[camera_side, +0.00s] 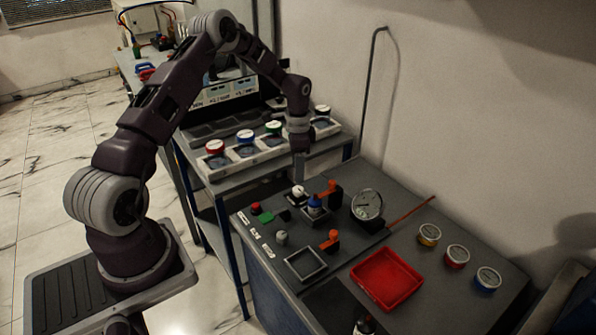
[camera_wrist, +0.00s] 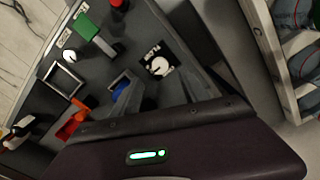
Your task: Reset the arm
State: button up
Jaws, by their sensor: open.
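My arm reaches from its base at the left over to the gauge rig panel (camera_side: 262,238), bent at the elbow. My gripper (camera_side: 299,178) points down just above the back of the panel, close to a white-topped knob (camera_side: 298,191). It is open, and I see nothing held in it. In the wrist view the white knob (camera_wrist: 159,66) sits on a black plate. A blue-topped part (camera_side: 315,202) stands beside it. It also shows in the wrist view (camera_wrist: 121,88), partly hidden. I cannot tell if the fingers touch either.
An orange-handled valve (camera_side: 331,240), a second orange handle (camera_side: 332,188) and a round dial gauge (camera_side: 367,204) stand on the panel. A red tray (camera_side: 386,278) and several small gauges (camera_side: 457,256) lie at right. A shelf (camera_side: 262,155) with coloured gauges stands behind.

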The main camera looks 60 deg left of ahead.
jog(key=shift+r, duration=0.1)
jog(key=s+d+r+n+t+y, duration=0.1)
jog(key=s+d+r, duration=0.25)
jog(key=r, duration=0.45)
jog(key=s+d+r+t, duration=0.1)
jog(key=s+d+r, duration=0.1)
jog(key=d+r, duration=0.45)
jog(key=s+d+r+n+y, duration=0.1)
jog(key=s+d+r, duration=0.2)
jog(key=r, duration=0.7)
jog(key=s+d+r+n+t+h, duration=0.1)
jog(key=s+d, duration=0.3)
jog(key=s, duration=0.6)
jog(key=s+d+r+n+t+h, duration=0.1)
jog(key=s+d, duration=0.4)
jog(key=s, duration=0.6)
jog(key=shift+s+r+n+t, duration=0.15)
jog(key=shift+r+n+t, duration=0.65)
jog(key=shift+r, duration=0.05)
